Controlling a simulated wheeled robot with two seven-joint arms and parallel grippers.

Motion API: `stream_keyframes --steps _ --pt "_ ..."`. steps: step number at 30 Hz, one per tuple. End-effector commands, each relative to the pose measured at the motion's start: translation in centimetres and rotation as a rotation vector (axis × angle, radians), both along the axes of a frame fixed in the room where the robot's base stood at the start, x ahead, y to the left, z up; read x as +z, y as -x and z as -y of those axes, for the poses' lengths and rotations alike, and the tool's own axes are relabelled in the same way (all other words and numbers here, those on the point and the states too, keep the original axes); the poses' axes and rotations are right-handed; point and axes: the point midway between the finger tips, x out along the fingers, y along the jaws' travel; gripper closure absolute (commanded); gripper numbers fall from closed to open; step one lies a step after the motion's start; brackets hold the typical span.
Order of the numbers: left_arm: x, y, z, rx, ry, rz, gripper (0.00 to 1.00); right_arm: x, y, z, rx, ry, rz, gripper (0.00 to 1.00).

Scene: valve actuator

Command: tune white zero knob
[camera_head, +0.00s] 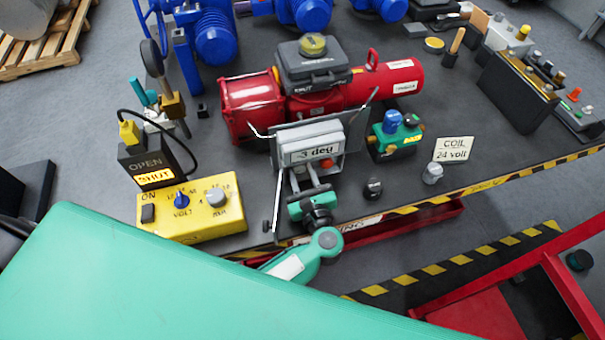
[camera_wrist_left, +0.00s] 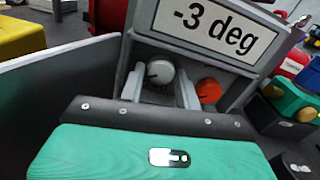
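The white zero knob (camera_wrist_left: 160,73) shows in the left wrist view as a round white dial with a dark mark, below the display (camera_wrist_left: 218,25) reading -3 deg. A red-orange knob (camera_wrist_left: 208,90) sits to its right. My left gripper (camera_wrist_left: 160,88) has its two grey fingers apart, one on each side of the white knob. Whether they touch it is unclear. In the head view my left gripper (camera_head: 306,180) is below the display (camera_head: 310,149) and hides the white knob. My right gripper is in neither view.
A red actuator (camera_head: 345,92) lies behind the display. A yellow box (camera_head: 192,211) with knobs and an OPEN/SHUT sign (camera_head: 153,171) stand left. A green-topped unit (camera_head: 395,135) and COIL 24 volt card (camera_head: 453,149) stand right. Grey side plates flank the display.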

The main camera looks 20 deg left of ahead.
Motion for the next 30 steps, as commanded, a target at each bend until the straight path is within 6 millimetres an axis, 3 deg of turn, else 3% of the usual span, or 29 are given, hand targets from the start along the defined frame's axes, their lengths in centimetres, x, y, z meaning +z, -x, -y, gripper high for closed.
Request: stream_keyframes --steps 1,3,4,14,30 --pt "0.0 0.01 0.02 0.0 0.0 0.0 0.78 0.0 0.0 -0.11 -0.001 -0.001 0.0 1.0" --pt "0.0 0.02 0.01 0.0 0.0 0.0 0.91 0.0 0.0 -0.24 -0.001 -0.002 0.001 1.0" --pt "0.0 0.02 0.02 0.0 0.0 0.0 0.92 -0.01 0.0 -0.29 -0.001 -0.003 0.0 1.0" --pt "-0.22 0.1 0.02 0.002 -0.041 -0.032 0.92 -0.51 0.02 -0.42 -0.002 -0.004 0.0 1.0" --pt "0.04 0.13 -0.04 0.001 -0.359 -0.246 0.92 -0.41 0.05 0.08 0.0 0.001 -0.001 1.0"
